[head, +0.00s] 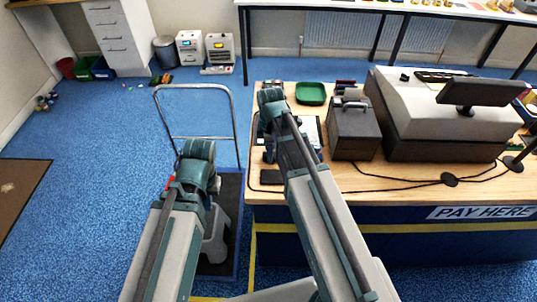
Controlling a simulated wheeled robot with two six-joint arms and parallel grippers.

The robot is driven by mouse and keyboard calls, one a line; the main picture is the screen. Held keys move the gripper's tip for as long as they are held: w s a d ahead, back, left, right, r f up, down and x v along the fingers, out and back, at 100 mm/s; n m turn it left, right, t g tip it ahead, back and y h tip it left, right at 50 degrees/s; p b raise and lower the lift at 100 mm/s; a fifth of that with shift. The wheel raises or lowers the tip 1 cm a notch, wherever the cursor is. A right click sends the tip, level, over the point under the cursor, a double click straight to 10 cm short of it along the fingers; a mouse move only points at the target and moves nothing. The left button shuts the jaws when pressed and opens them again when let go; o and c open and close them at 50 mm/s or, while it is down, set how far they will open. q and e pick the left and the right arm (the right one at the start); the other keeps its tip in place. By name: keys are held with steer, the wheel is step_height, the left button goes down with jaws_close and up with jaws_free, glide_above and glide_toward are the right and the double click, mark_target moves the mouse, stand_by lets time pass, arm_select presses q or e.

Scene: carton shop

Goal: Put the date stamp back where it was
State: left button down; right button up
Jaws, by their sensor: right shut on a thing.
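My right gripper (269,150) is over the left part of the wooden counter (350,182), largely hidden behind its own wrist and forearm. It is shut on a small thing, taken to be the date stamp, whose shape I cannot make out. My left gripper (184,190) is low on the left, over the flat trolley beside the counter. Its fingers are hidden behind the arm, so its opening does not show. No date stamp shows clearly on the counter.
On the counter are a dark flat pad (271,177), a green tray (310,93), a grey box with a handle (353,130) and a large till (425,115). Black cables cross the front right. A trolley (232,200) stands left of the counter. Open blue floor lies farther left.

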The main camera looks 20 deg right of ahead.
steer(key=shift+f, duration=0.15)
steer(key=o, duration=1)
steer(key=shift+o, duration=0.2)
step_height(320, 180, up, 12)
steer(key=p, duration=1.2)
steer(key=shift+r, duration=0.25)
steer(key=s+a+m+h, duration=0.1)
steer(key=s+a+m, duration=0.9)
steer(key=s, duration=0.4)
steer(key=shift+s+a+m, duration=0.15)
steer(key=shift+a+m, duration=0.15)
steer(key=shift+m, duration=0.3)
